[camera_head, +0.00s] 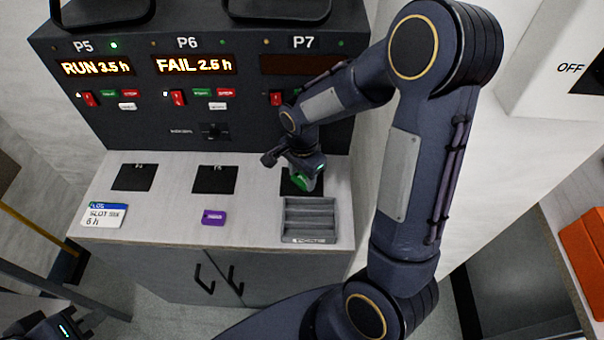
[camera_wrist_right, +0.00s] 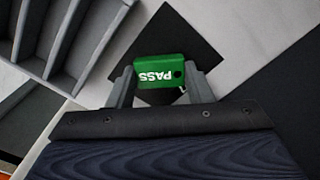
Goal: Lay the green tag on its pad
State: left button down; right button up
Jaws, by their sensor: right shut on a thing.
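The green tag (camera_wrist_right: 160,78), lettered PASS, is between the fingers of my right gripper (camera_wrist_right: 160,88) in the right wrist view. It also shows in the head view as a small green piece (camera_head: 301,181) under my right gripper (camera_head: 303,176). The gripper is shut on it. A black square pad (camera_wrist_right: 188,38) lies below and behind the tag; in the head view this pad (camera_head: 287,188) is under P7, partly hidden by the gripper. I cannot tell whether the tag touches the pad. My left gripper (camera_head: 62,328) is at the bottom left corner, its fingers not clearly seen.
A grey slotted tray (camera_head: 310,222) stands just in front of the P7 pad. Black pads lie under P5 (camera_head: 134,177) and P6 (camera_head: 214,179). A purple tag (camera_head: 213,217) and a slot card (camera_head: 104,215) lie on the counter. The panel (camera_head: 190,100) rises behind.

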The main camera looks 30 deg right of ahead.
aim_at(302, 179)
jog(key=shift+f+b, duration=0.25)
jog(key=shift+b, duration=0.05)
jog(key=o, duration=0.9)
jog(key=shift+r, duration=0.1)
jog(key=shift+o, duration=0.2)
notch_tip(302, 179, up, 12)
jog(key=p, duration=0.2)
jog(key=s+a+r+n+t+y, duration=0.2)
jog(key=s+n, duration=0.4)
jog(key=s, duration=0.2)
jog(key=s+a+r+n+t+y, duration=0.1)
jog(key=s+a+r+n+t, duration=0.1)
jog(key=s+n, duration=0.5)
jog(key=shift+s+r+n+t+y, duration=0.2)
jog(key=shift+s+n+t+y, duration=0.15)
jog(key=shift+s+t, duration=0.55)
